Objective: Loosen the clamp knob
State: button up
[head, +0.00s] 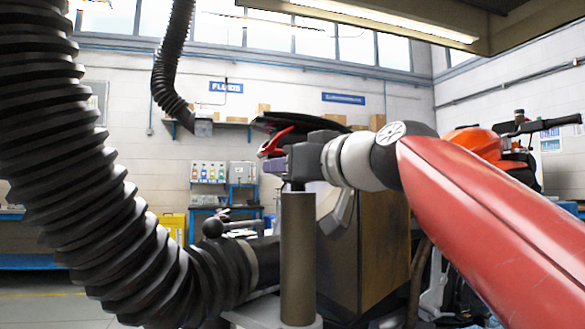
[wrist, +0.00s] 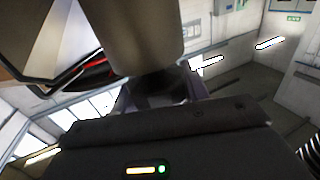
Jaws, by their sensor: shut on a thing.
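A thick upright post (head: 298,255) stands in the middle of the head view. My gripper (head: 273,164) is at its top, with purple fingers showing at its left side. In the wrist view the post (wrist: 130,40) comes down from the top of the picture. A dark knob (wrist: 158,88) is at its end, between the purple fingers of my gripper (wrist: 160,95). The gripper is shut on this knob. In the head view the gripper body mostly hides the knob, and its turned angle cannot be told.
A black ribbed hose (head: 110,210) curves down the left and ends near the post. A wooden cabinet (head: 372,255) stands behind the post. An orange motorcycle (head: 478,140) is at the right, behind my red arm. A second hose (head: 170,65) hangs at the back.

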jog(key=n+g+y, duration=0.2)
jog(key=shift+a+g+y+p, duration=0.1)
jog(key=shift+g+y+p, duration=0.2)
jog(key=shift+y+p, duration=0.1)
jog(key=shift+s+a+f+n+g+y, duration=0.1)
jog(key=shift+s+n+g+y, duration=0.05)
jog(key=shift+n+g+y, duration=0.45)
jog(key=shift+f+n, duration=0.1)
jog(key=shift+n, duration=0.2)
jog(key=o, duration=1)
jog(key=shift+s, duration=0.1)
jog(key=v, duration=0.7)
jog(key=shift+d, duration=0.4)
jog(key=shift+s, duration=0.15)
